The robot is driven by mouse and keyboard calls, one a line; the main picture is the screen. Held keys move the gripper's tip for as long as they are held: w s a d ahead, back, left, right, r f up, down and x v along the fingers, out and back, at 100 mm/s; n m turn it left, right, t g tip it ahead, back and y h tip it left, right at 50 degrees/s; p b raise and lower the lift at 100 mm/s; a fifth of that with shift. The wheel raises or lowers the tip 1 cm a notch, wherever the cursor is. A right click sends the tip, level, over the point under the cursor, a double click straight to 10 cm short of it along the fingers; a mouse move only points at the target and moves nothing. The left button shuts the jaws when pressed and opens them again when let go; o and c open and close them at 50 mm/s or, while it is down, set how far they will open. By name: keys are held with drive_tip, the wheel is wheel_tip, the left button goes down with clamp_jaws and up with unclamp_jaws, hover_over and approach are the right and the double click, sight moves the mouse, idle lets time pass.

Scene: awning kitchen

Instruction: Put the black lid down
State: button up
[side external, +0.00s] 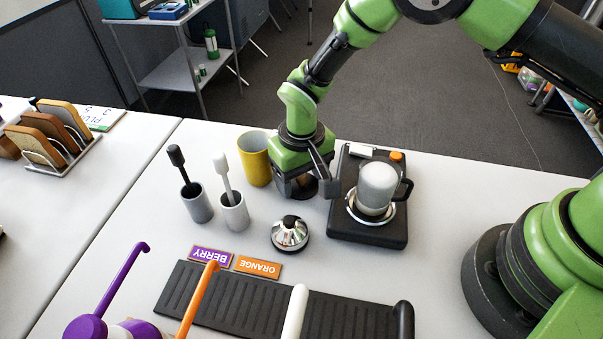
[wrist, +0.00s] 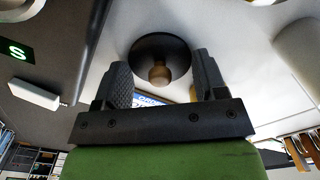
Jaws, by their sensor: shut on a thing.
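My gripper (side external: 309,190) points down beside the black device in the side view. A tan knob (wrist: 160,75) stands at the middle of the lid. In the side view, the lid shows only as a dark shape (side external: 298,188) under my gripper, largely hidden by the hand. I cannot tell whether it touches the table.
A silver dome with a black top (side external: 290,236) stands close in front of my gripper. The black device (side external: 358,235) carries a pale vessel (side external: 377,187) at the right. A yellow cup (side external: 255,163) and two holders (side external: 234,214) stand left. A black ribbed tray (side external: 250,305) lies in front.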

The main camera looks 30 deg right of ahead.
drive_tip(key=o, duration=0.9)
drive_tip(key=shift+f, duration=0.1)
drive_tip(key=s+d+r+m+t+y, duration=0.1)
drive_tip(key=d+r, duration=0.1)
drive_tip(key=r, duration=0.9)
drive_tip(key=s+d+r, duration=0.1)
drive_tip(key=d+r, duration=0.1)
drive_tip(key=r, duration=0.8)
drive_tip(key=s+d+r+m+t, duration=0.1)
drive_tip(key=s+d+r+t, duration=0.1)
drive_tip(key=s, duration=0.4)
drive_tip(key=s+d+r+m+t, duration=0.1)
drive_tip(key=s+d+r+t, duration=0.1)
drive_tip(key=s+d+r, duration=0.2)
drive_tip(key=s+d+r+m+t+y, duration=0.1)
drive_tip(key=s+d+r+t, duration=0.1)
drive_tip(key=s, duration=0.5)
drive_tip(key=shift+s+d+r, duration=0.15)
drive_tip(key=shift+d+r, duration=0.25)
drive_tip(key=shift+r, duration=0.15)
drive_tip(key=shift+s+d+r, duration=0.15)
drive_tip(key=shift+d+r, duration=0.25)
drive_tip(key=shift+r, duration=0.1)
